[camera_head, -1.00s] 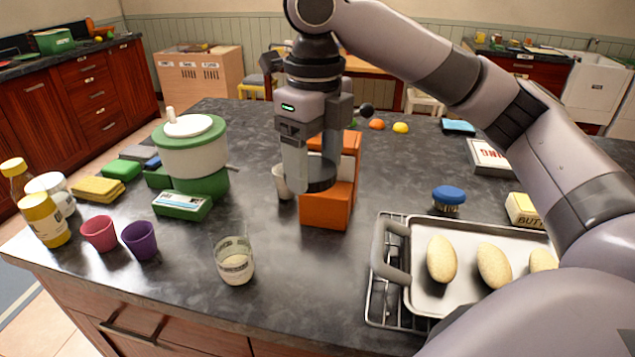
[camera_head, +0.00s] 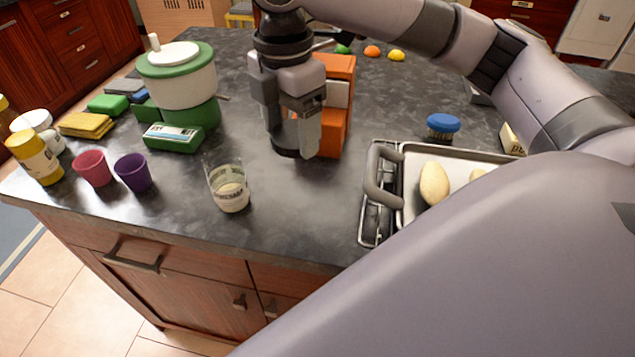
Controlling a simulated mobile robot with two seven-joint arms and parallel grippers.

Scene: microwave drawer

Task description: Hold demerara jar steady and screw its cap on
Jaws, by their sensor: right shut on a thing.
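The demerara jar (camera_head: 229,190) is a clear glass with a label and pale contents. It stands upright and open-topped on the dark counter. My right gripper (camera_head: 294,142) is right of the jar and farther back, apart from it, pointing down. It is shut on a dark round piece (camera_head: 286,151) that looks like the cap; the fingers partly hide it. My left gripper is not in view, and nothing holds the jar.
An orange block-like holder (camera_head: 334,130) stands close behind my right gripper. A wire rack with a tray (camera_head: 410,212) is at right, near a blue-topped brush (camera_head: 443,123). Purple (camera_head: 134,172) and pink (camera_head: 92,168) cups stand left. Counter in front of the gripper is clear.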

